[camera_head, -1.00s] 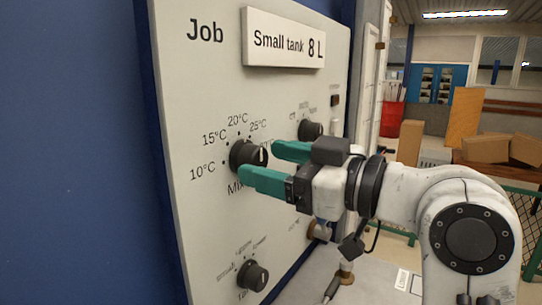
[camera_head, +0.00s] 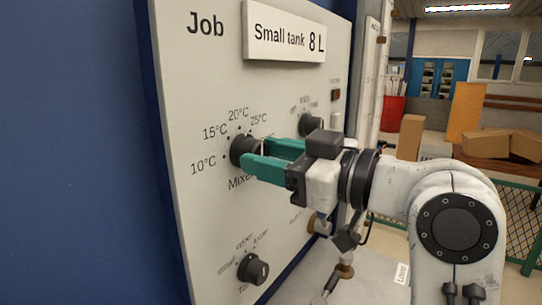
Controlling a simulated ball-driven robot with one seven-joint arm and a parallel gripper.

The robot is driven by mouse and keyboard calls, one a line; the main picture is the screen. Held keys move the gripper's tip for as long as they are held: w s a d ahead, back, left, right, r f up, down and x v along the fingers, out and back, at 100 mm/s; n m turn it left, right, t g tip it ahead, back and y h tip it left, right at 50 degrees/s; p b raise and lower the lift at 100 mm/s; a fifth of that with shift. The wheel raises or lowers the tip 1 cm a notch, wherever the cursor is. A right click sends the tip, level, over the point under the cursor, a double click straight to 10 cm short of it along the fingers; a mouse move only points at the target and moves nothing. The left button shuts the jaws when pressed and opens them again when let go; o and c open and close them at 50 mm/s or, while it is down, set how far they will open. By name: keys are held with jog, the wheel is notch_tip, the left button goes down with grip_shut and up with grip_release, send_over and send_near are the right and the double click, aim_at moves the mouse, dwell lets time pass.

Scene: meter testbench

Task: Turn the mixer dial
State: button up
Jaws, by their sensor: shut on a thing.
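The mixer dial (camera_head: 239,148) is a dark round knob on the pale panel (camera_head: 205,265), with temperature marks from 10°C to 25°C around its upper left side. The "Mixer" label below it is partly covered. My gripper (camera_head: 257,155) has two teal fingers reaching in from the right. It is shut on the mixer dial, with the fingers over the dial's right part. The dial's pointer and the marks on its right are mostly hidden by the fingers.
Another dark knob (camera_head: 309,124) is on the panel just above and right of my gripper. A lower knob (camera_head: 253,269) sits below. A "Small tank 8 L" sign (camera_head: 284,36) is above. Pipe fittings (camera_head: 345,255) stand below my arm.

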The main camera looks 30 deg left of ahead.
jog(key=shift+r+m+p, duration=0.1)
jog(key=shift+m+p, duration=0.2)
jog(key=shift+p, duration=0.05)
jog(key=m+p, duration=0.3)
jog(key=shift+r+m, duration=0.15)
jog(key=shift+m, duration=0.15)
jog(key=shift+w+m+p, duration=0.1)
jog(key=shift+m+p, duration=1.85)
jog(key=shift+m, duration=0.25)
jog(key=o, duration=1.1)
jog(key=shift+f, duration=0.2)
jog(key=shift+c, duration=0.2)
jog(key=shift+d, duration=0.1)
jog(key=s+d+b, duration=0.1)
jog(key=d+b, duration=0.1)
jog(key=d, duration=0.8)
jog(key=shift+s+d+b, duration=0.25)
jog(key=shift+d+b, duration=0.05)
jog(key=shift+b, duration=0.1)
